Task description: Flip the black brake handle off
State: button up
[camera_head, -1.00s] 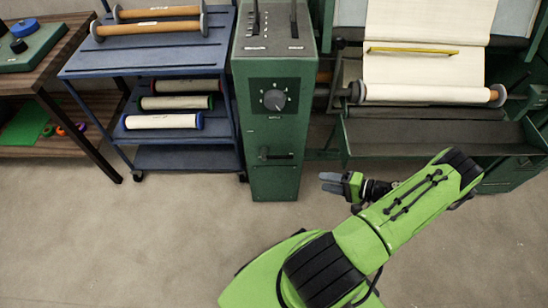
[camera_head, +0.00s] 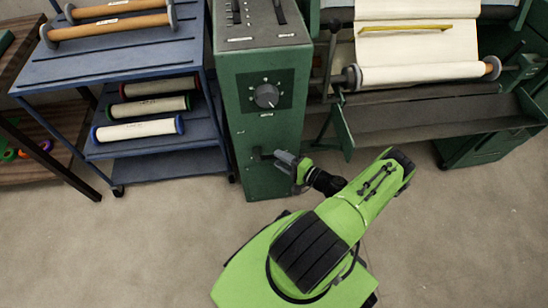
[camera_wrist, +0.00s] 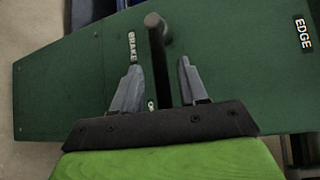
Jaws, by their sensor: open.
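The black brake handle (camera_wrist: 156,45) is a short bar with a rounded end on the front of the green cabinet (camera_wrist: 70,80). A "BRAKE" label (camera_wrist: 132,47) is beside it. In the head view, the handle (camera_head: 262,153) shows low on the cabinet front, partly hidden by my gripper (camera_head: 282,160). My gripper (camera_wrist: 158,68) is open in the wrist view, with one grey finger on each side of the handle. I cannot tell whether either finger touches it. A small label (camera_wrist: 150,104) between the fingers is partly hidden.
A round dial (camera_head: 266,95) is above the handle, and levers (camera_head: 236,12) stand on the cabinet top. A blue cart (camera_head: 150,60) with rollers is on the left. A machine with a cloth roll (camera_head: 425,73) is on the right. The floor (camera_head: 460,230) in front is clear.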

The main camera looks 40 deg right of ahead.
jog(key=x, duration=0.3)
jog(key=shift+w, duration=0.2)
jog(key=shift+c, duration=0.2)
grip_shut()
